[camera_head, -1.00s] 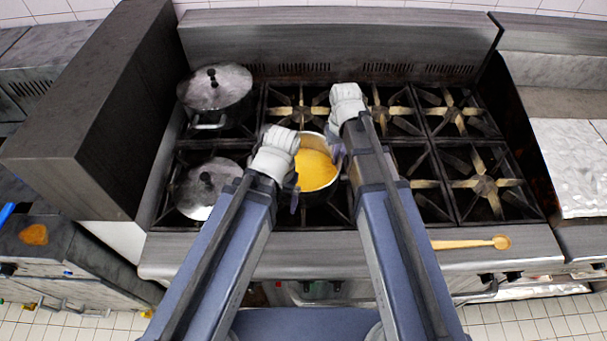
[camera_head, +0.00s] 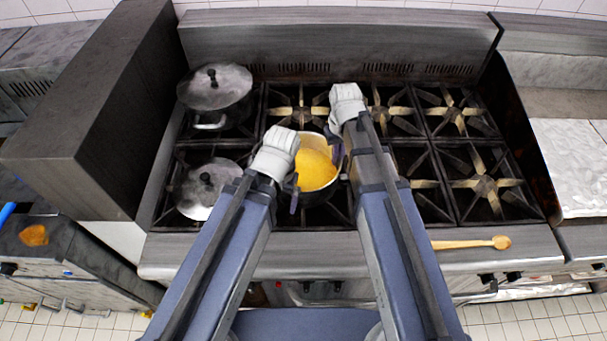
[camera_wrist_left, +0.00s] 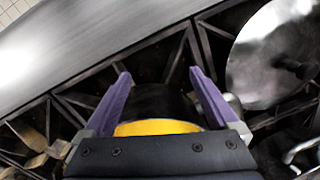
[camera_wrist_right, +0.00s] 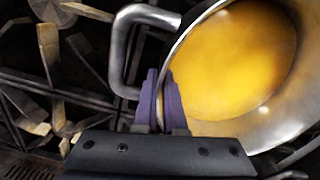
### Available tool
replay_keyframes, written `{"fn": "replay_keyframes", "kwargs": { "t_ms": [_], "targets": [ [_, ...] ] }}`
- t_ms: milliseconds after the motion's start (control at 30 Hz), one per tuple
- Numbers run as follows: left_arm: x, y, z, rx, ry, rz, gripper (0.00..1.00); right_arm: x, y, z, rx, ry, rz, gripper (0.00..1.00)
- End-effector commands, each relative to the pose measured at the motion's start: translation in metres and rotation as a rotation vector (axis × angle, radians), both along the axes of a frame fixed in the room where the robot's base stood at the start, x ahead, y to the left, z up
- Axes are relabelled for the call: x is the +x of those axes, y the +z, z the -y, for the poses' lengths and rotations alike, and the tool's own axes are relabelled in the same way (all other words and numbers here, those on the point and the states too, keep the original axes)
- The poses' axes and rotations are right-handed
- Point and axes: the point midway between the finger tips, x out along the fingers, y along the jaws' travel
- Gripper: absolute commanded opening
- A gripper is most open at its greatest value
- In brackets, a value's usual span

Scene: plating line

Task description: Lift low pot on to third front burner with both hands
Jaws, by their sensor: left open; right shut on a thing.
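The low pot (camera_head: 333,183) is silver with yellow contents and sits on the second front burner from the left. My right gripper (camera_head: 336,150) is at the pot's right side. My left gripper (camera_head: 295,190) is at the pot's left side. In the left wrist view its fingers (camera_wrist_left: 160,85) are spread, with the dark pot side and yellow contents between them. The third front burner (camera_head: 425,184) is bare, partly hidden by my right arm.
A lidded pot (camera_head: 207,190) stands close on the left, and another lidded pot (camera_head: 215,88) stands behind it. The right front burner (camera_head: 485,187) is empty. A wooden spoon (camera_head: 465,243) lies on the front ledge. A tall steel block (camera_head: 90,110) bounds the left side.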

Motion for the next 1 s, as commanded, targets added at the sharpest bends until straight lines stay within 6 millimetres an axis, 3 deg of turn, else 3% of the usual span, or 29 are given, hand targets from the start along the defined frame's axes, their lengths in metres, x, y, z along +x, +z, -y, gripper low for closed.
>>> {"fn": "replay_keyframes", "kwargs": {
  "t_ms": [567,767,1000],
  "targets": [
    [0.000,0.003,0.000,0.000,0.000,0.000,0.94,0.000,0.003,-0.001,0.000,0.002,-0.001,0.00],
    [0.000,0.015,0.000,0.000,0.000,0.000,0.94,0.000,0.015,0.000,0.000,0.001,-0.001,0.00],
    [0.000,0.041,0.000,0.000,-0.001,0.000,0.94,0.000,0.041,0.000,0.001,0.000,0.000,0.00]
  ]
}}
